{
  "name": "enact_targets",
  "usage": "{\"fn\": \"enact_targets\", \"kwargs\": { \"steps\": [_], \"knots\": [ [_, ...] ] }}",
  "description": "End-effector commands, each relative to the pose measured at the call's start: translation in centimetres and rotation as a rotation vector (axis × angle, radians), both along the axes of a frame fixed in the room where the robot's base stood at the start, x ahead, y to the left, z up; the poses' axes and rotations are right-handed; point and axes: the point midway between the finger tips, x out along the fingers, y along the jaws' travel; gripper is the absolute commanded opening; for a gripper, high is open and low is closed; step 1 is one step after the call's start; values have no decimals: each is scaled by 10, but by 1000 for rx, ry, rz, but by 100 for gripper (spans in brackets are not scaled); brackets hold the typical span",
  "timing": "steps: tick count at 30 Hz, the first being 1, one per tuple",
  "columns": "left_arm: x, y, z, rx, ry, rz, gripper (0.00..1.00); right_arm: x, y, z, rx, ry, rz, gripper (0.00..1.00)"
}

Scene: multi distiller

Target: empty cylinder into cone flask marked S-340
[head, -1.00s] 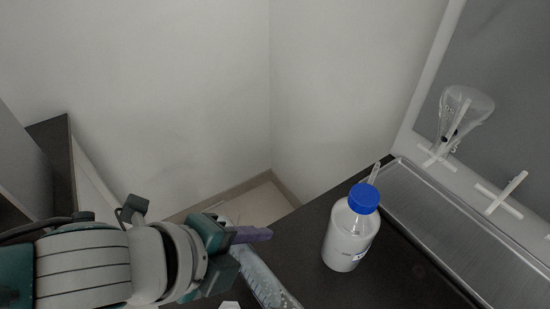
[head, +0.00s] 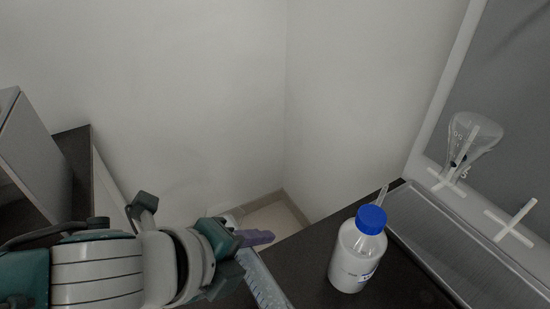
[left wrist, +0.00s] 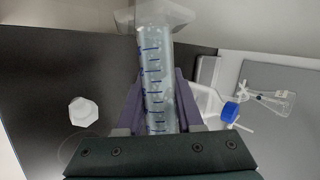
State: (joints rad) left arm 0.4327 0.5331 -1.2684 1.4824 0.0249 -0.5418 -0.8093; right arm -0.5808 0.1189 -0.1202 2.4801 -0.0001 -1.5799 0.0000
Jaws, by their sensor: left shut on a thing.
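A clear graduated cylinder (left wrist: 155,85) with blue marks fills the middle of the left wrist view; part of it also shows in the head view (head: 263,286). My left gripper (head: 250,250) is shut on it, with purple fingers on both sides of it in the wrist view. The cylinder's wide translucent end (left wrist: 165,14) points to the top there. I cannot make out any liquid level. A clear cone flask (head: 474,138) hangs on a wall peg at the right, apart from the gripper; its marking is not fully legible. My right gripper is not in view.
A blue-capped white bottle (head: 357,250) stands on the dark counter (head: 310,250) between the gripper and the metal drain tray (head: 440,245). An empty white peg (head: 513,222) is beside the flask. A white hexagonal piece (left wrist: 83,112) sits on the dark surface.

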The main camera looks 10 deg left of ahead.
Motion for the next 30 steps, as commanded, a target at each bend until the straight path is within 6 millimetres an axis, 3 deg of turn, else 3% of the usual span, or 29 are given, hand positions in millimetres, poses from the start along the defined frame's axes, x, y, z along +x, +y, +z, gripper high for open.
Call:
{"fn": "enact_targets", "kwargs": {
  "steps": [30],
  "knots": [
    [3,1,15,46,-62,0,0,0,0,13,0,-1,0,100]
  ]
}}
